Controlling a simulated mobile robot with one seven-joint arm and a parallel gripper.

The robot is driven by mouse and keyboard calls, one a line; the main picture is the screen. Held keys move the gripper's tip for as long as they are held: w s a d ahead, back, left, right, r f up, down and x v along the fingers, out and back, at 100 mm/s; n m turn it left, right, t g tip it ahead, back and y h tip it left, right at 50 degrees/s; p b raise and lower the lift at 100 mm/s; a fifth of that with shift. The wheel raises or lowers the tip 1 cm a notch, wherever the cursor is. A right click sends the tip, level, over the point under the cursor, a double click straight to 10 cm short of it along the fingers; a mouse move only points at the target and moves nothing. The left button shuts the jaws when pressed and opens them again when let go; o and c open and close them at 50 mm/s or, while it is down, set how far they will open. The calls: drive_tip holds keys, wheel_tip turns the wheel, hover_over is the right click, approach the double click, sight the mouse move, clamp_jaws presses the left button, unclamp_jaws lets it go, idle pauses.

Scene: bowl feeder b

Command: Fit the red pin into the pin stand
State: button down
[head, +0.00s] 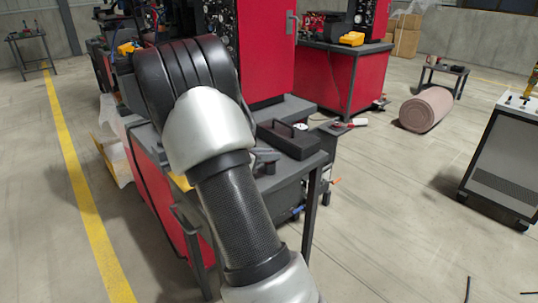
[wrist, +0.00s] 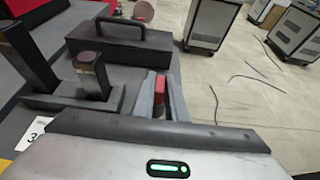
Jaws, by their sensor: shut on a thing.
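My gripper (wrist: 160,92) is shut on the red pin (wrist: 160,86), whose red top shows between the two grey fingers in the wrist view. The lower part of the pin is hidden by the fingers. A dark grey stand (wrist: 72,103), which looks like the pin stand, is on the bench to the left of the fingers. It has a tall flat post at left and a shorter post with a round brownish top (wrist: 88,60). The pin is apart from it.
A dark box with a handle (wrist: 120,38) stands on the bench beyond the stand; it also shows in the head view (head: 290,140). A white label (wrist: 35,132) lies left of the gripper. The bench edge and open floor are to the right.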

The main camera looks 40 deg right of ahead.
idle(0.3)
drive_tip(key=c, duration=1.7)
unclamp_jaws()
drive_tip(key=p+v, duration=0.3)
drive_tip(key=v, duration=1.4)
drive_tip(key=shift+a, duration=0.25)
drive_tip(key=shift+w, duration=0.1)
